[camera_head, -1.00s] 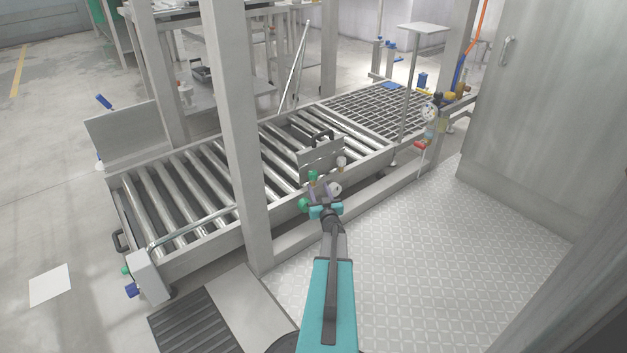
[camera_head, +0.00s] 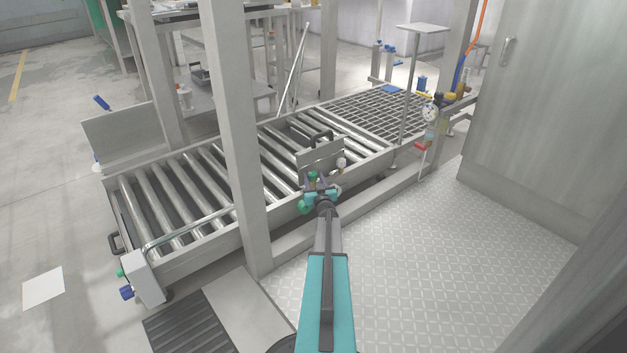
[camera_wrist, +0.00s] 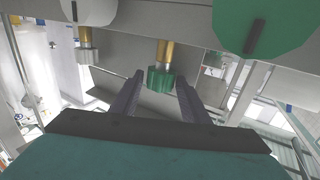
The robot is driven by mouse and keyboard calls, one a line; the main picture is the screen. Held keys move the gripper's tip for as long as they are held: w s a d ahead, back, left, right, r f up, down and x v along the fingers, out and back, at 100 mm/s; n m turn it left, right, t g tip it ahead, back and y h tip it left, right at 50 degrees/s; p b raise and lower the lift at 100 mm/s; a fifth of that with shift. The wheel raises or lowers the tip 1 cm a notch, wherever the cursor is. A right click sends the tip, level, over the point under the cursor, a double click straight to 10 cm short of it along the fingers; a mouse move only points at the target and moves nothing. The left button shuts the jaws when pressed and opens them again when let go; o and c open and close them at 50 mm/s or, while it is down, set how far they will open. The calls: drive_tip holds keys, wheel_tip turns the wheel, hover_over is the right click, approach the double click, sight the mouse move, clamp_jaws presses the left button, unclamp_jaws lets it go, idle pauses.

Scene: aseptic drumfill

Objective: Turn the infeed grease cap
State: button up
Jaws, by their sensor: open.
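A small fluted green cap (camera_wrist: 161,80) on a brass stem is in the middle of the wrist view; a small green cap (camera_head: 311,177) also shows in the head view by the conveyor's side. A similar pale grey cap (camera_wrist: 86,56) on a brass stem is to its left in the wrist view. I cannot tell by label which is the infeed cap. My gripper (camera_wrist: 159,84) is open, with one finger on each side of the green cap and visible gaps to it. In the head view my gripper (camera_head: 319,190) is at the conveyor's near side, partly hiding the caps.
A large green disc (camera_wrist: 262,24) and a large white disc (camera_wrist: 97,10) stand close to the caps. The roller conveyor (camera_head: 190,235) lies behind, with an upright steel post (camera_head: 236,140) left of my arm. The checkered floor plate (camera_head: 430,250) on the right is clear.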

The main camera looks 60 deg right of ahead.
drive_tip(key=shift+c, duration=0.5)
drive_tip(key=c, duration=0.7)
drive_tip(key=shift+s+d, duration=0.1)
drive_tip(key=shift+d, duration=0.05)
drive_tip(key=shift+p, duration=0.45)
